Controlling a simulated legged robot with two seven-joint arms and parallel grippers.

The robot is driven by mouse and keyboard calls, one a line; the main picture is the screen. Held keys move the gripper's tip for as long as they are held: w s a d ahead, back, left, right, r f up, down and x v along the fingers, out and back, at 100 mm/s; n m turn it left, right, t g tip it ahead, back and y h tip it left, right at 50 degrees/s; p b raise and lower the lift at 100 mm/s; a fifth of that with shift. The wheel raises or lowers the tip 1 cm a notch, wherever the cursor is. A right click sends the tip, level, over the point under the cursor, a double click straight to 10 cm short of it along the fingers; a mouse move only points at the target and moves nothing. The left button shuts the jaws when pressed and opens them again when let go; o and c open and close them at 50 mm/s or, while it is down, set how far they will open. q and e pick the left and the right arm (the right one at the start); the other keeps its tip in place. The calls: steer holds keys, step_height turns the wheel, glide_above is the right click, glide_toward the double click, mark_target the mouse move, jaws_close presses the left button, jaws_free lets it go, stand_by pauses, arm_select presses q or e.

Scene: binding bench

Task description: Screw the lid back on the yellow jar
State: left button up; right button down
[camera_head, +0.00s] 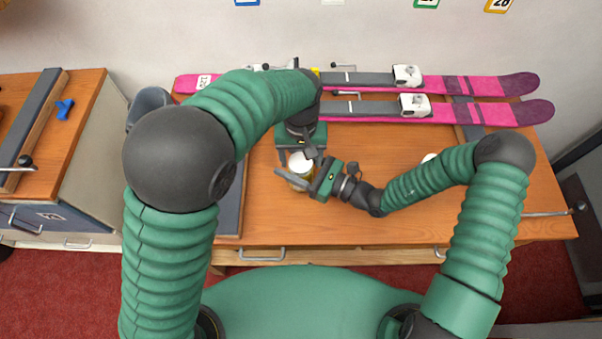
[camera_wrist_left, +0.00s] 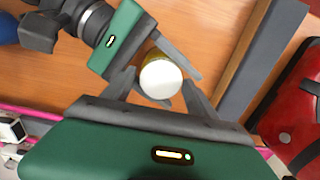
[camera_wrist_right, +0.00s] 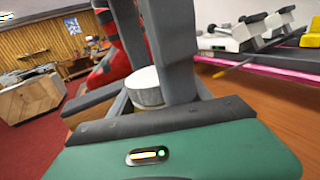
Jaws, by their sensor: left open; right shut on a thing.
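The yellow jar (camera_head: 298,183) stands at the left part of the bench, with the white lid (camera_head: 300,161) at its top. Whether the lid's thread is engaged cannot be told. My right gripper (camera_head: 298,180) comes from the right and is shut on the jar's body. My left gripper (camera_head: 301,158) points down from above and is open. In the left wrist view the lid (camera_wrist_left: 160,79) lies between its spread fingers, with a strip of yellow jar (camera_wrist_left: 152,54) behind. In the right wrist view the lid (camera_wrist_right: 145,87) shows and the jar body is mostly hidden.
Two pink skis (camera_head: 480,113) with bindings lie along the back of the bench (camera_head: 400,225). A dark strip (camera_head: 230,205) runs along the bench's left side. A red object (camera_wrist_left: 300,115) is right in the left wrist view. The bench front is clear.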

arm_select(q)
steer(key=c, duration=1.3)
steer(key=o, duration=1.6)
steer(key=shift+r, duration=0.1)
arm_select(e)
steer(key=shift+c, duration=2)
jaws_free()
arm_select(q)
step_height(320, 180, up, 12)
